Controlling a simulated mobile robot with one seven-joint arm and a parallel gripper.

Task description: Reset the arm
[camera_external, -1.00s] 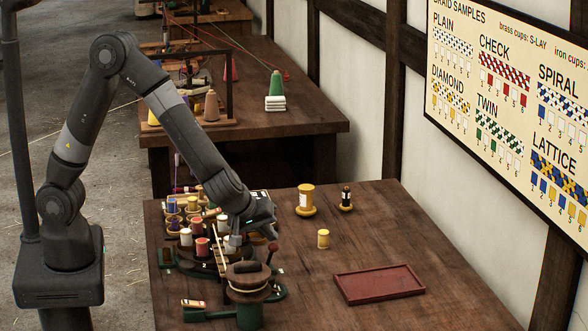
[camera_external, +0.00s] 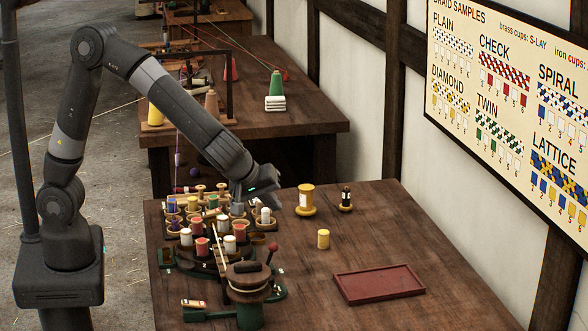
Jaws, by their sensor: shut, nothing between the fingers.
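An empty red tray (camera_external: 378,284) lies at the right. The table (camera_external: 420,235) around them is clear. A lever with a red knob (camera_external: 273,247) rises from the machine.

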